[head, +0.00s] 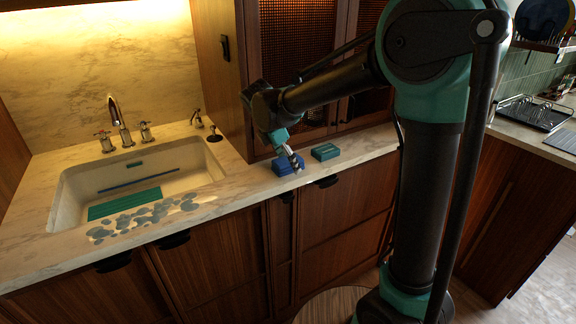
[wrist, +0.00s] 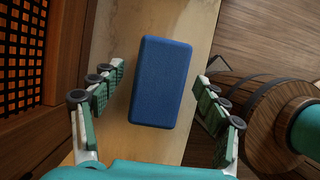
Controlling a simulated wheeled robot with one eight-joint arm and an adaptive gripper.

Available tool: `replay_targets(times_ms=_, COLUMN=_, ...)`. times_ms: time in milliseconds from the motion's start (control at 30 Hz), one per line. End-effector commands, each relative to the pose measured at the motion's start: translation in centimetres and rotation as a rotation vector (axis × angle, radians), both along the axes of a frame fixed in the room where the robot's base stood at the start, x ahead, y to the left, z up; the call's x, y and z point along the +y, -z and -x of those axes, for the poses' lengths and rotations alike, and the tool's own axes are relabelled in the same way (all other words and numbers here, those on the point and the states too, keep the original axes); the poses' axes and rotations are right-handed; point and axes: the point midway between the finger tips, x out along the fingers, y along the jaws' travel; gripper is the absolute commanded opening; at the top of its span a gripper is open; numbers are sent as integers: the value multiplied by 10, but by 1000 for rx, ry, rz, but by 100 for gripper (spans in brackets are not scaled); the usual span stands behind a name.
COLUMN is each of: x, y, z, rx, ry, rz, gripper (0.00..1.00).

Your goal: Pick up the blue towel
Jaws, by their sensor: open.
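The blue towel (head: 284,168) is a folded, rounded block lying on the counter, right of the sink, in the head view. In the wrist view the blue towel (wrist: 160,82) is upright in the picture, between and slightly ahead of my two fingers. My gripper (head: 292,160) is just over the towel in the head view and hides part of it. In the wrist view my gripper (wrist: 160,92) is open, with one finger on each side of the towel and a visible gap on both sides. Nothing is held.
A teal folded block (head: 325,152) lies on the counter just right of the towel. The sink (head: 70,200) is at left, with a faucet (head: 120,122) behind it. A cabinet with a mesh door (head: 300,60) rises behind the towel. The counter's front edge is close to the towel.

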Motion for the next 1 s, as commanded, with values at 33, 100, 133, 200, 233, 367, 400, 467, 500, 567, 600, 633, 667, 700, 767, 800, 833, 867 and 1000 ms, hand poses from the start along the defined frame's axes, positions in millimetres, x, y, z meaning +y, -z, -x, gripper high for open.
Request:
replay_targets(times_ms=33, x=0, y=1, z=0, rx=0, ry=0, rz=0, gripper=74)
replay_targets(times_ms=100, x=0, y=2, z=0, rx=0, ry=0, rz=0, gripper=74)
replay_targets(times_ms=133, x=0, y=2, z=0, rx=0, ry=0, rz=0, gripper=74)
replay_targets(times_ms=200, x=0, y=2, z=0, rx=0, ry=0, rz=0, gripper=74)
replay_targets(times_ms=233, x=0, y=2, z=0, rx=0, ry=0, rz=0, gripper=74)
replay_targets(times_ms=367, x=0, y=2, z=0, rx=0, ry=0, rz=0, gripper=74)
replay_targets(times_ms=400, x=0, y=2, z=0, rx=0, ry=0, rz=0, gripper=74)
replay_targets(times_ms=467, x=0, y=2, z=0, rx=0, ry=0, rz=0, gripper=69)
replay_targets(times_ms=500, x=0, y=2, z=0, rx=0, ry=0, rz=0, gripper=64)
replay_targets(times_ms=567, x=0, y=2, z=0, rx=0, ry=0, rz=0, gripper=57)
replay_targets(times_ms=600, x=0, y=2, z=0, rx=0, ry=0, rz=0, gripper=52)
replay_targets(times_ms=633, x=0, y=2, z=0, rx=0, ry=0, rz=0, gripper=48)
replay_targets(times_ms=667, x=0, y=2, z=0, rx=0, ry=0, rz=0, gripper=44)
replay_targets(times_ms=700, x=0, y=2, z=0, rx=0, ry=0, rz=0, gripper=39)
replay_targets(times_ms=767, x=0, y=2, z=0, rx=0, ry=0, rz=0, gripper=32)
replay_targets(times_ms=800, x=0, y=2, z=0, rx=0, ry=0, rz=0, gripper=27)
replay_targets(times_ms=833, x=0, y=2, z=0, rx=0, ry=0, rz=0, gripper=23)
replay_targets(times_ms=867, x=0, y=2, z=0, rx=0, ry=0, rz=0, gripper=21)
replay_targets(times_ms=1000, x=0, y=2, z=0, rx=0, ry=0, rz=0, gripper=16)
